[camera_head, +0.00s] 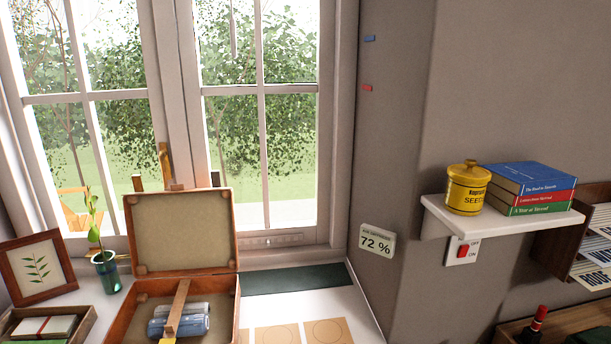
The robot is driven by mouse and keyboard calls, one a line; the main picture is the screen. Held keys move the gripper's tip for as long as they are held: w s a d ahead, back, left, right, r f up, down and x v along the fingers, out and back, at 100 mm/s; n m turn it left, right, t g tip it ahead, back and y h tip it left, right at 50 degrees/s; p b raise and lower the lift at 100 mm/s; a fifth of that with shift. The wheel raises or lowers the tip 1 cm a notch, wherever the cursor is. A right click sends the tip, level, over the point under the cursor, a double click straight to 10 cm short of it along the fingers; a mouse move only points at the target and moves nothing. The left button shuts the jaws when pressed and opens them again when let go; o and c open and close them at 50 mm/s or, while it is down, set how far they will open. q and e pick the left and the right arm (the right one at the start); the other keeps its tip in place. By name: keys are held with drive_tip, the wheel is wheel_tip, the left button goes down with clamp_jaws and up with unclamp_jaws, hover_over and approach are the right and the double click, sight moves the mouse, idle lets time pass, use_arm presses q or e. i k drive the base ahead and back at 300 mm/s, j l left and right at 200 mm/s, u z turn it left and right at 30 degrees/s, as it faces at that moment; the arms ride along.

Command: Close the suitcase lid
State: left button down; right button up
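A brown suitcase (115,327) stands open on the white surface below the window. Its lid (182,230) is raised nearly upright at the back, with its beige lining facing me. Blue and grey rolled or cylindrical items (180,322) lie in the base. A narrow wooden bar (178,305) crosses above them from the back toward the front; I cannot tell what it is attached to. The front of the suitcase is cut off by the bottom edge of the view. Neither of my grippers is in view.
A framed leaf picture (38,267), a plant in a green glass vase (106,271) and a wooden box (82,325) crowd the left. Tan squares (278,335) lie right of the suitcase. A white shelf (500,223) holds a yellow tin (466,190) and books (530,187).

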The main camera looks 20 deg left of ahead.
sight(178, 231)
drive_tip(key=u, duration=1.3)
